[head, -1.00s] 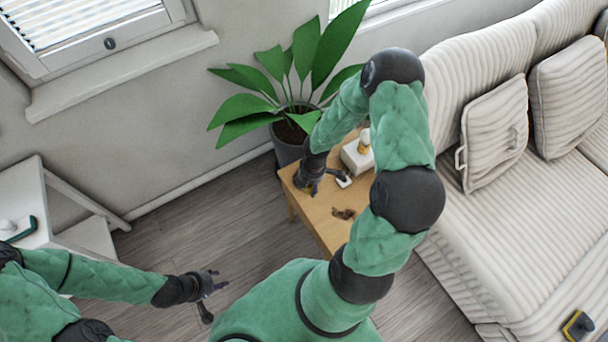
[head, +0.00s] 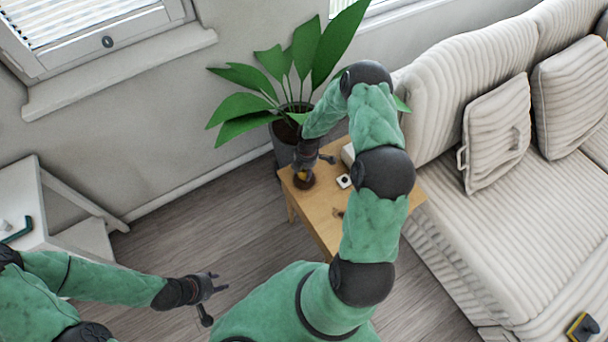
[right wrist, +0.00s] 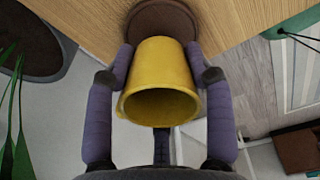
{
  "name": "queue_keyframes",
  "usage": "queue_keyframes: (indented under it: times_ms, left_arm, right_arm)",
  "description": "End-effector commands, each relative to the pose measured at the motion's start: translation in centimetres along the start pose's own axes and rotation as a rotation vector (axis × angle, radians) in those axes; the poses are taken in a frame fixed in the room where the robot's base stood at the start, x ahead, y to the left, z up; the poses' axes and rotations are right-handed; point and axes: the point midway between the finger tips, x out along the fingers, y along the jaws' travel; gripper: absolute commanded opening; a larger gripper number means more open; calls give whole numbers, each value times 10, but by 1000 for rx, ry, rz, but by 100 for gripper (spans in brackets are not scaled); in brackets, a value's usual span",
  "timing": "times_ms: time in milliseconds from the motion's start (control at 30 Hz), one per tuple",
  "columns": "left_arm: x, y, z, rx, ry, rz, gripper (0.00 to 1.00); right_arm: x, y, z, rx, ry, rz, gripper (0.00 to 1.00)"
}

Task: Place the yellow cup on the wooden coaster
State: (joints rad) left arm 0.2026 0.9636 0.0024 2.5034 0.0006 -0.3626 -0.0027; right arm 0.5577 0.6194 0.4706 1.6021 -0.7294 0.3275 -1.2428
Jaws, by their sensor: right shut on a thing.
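The yellow cup (right wrist: 158,85) is between the two purple-grey fingers of my right gripper (right wrist: 160,92), its open mouth facing the wrist camera. My right gripper is shut on it. The round brown wooden coaster (right wrist: 150,18) lies on the wooden table, just beyond the cup's base. In the head view the cup (head: 303,176) is a small yellow patch under my right gripper (head: 312,162), over the dark coaster (head: 304,185). I cannot tell whether the cup touches the coaster. My left gripper (head: 214,287) is empty and open, above the floor.
The wooden table (head: 323,207) also holds a small white item (head: 344,181) and a white box (head: 348,154), partly behind my right arm. A potted plant (head: 287,130) stands behind the table. A striped sofa (head: 510,230) is at the right. Grey floor lies to the left.

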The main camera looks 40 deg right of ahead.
Motion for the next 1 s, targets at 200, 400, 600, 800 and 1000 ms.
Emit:
queue_keyframes:
  times_ms: [200, 400, 600, 800, 1000]
  left_arm:
    - [10, -4, 0, 0, 0, 0, 40]
    - [9, -3, 0, 0, 0, 0, 40]
    - [12, -4, 0, 0, 0, 0, 40]
    - [11, -4, 0, 0, 0, 0, 40]
    - [11, -4, 0, 0, 0, 0, 40]
  right_arm:
    - [29, -3, 2, 1, 1, -2, 18]
    - [28, -3, 1, 1, 1, -2, 18]
    - [31, -3, 1, 0, 1, -3, 59]
    - [31, -3, 1, 0, 1, -3, 79]
    - [30, -3, 1, 0, 1, -3, 79]
